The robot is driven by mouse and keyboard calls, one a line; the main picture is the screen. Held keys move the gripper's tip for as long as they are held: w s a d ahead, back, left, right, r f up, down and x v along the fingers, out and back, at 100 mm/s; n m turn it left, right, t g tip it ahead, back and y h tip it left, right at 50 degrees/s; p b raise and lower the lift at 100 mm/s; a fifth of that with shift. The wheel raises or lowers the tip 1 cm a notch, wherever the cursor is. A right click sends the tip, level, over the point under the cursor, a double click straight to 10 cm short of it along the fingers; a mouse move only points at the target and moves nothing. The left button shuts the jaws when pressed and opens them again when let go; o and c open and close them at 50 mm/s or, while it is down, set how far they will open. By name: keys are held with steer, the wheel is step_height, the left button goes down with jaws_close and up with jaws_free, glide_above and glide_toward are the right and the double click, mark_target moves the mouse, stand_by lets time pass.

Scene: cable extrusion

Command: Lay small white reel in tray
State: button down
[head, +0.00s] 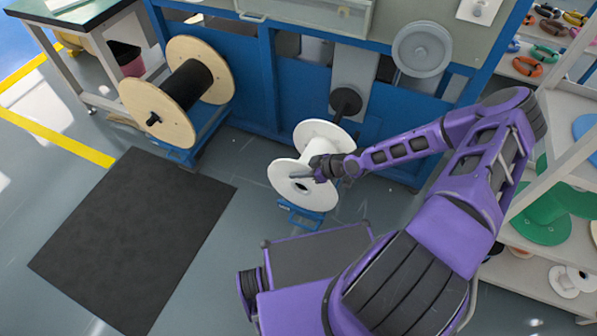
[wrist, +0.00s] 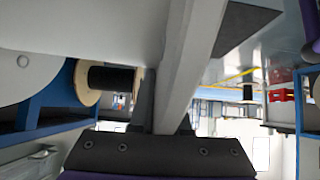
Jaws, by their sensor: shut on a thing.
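A white reel (head: 287,186) with two round flanges and a bare hub is in the middle of the head view, in front of the blue machine. My gripper (head: 312,171) is at its near flange. In the wrist view my gripper (wrist: 168,115) is shut on a pale, straight-edged part of the white reel (wrist: 184,65). A small blue stand (head: 306,215) shows beneath the reel; I cannot tell whether the reel rests on it. Another small white reel (head: 563,282) lies on the low right shelf. I cannot make out which thing is the tray.
A wooden reel with black cable (head: 187,84) stands on a blue stand at the left. The blue machine (head: 262,88) closes off the back. Shelves (head: 548,262) with coloured coils and reels stand at the right. A black mat (head: 130,240) lies on clear floor at the left.

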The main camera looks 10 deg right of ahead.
steer(key=shift+s+a+f, duration=0.1)
steer(key=shift+s+f, duration=0.15)
steer(key=shift+f, duration=0.25)
steer(key=shift+s+f, duration=0.25)
steer(key=shift+f, duration=0.2)
steer(key=c, duration=0.8)
jaws_free()
steer(key=shift+a, duration=0.1)
steer(key=shift+s+f, duration=0.1)
steer(key=w+r+p+v, duration=0.1)
steer(key=v, duration=1.7)
steer(key=shift+w+r+p, duration=0.3)
steer(key=shift+f, duration=0.1)
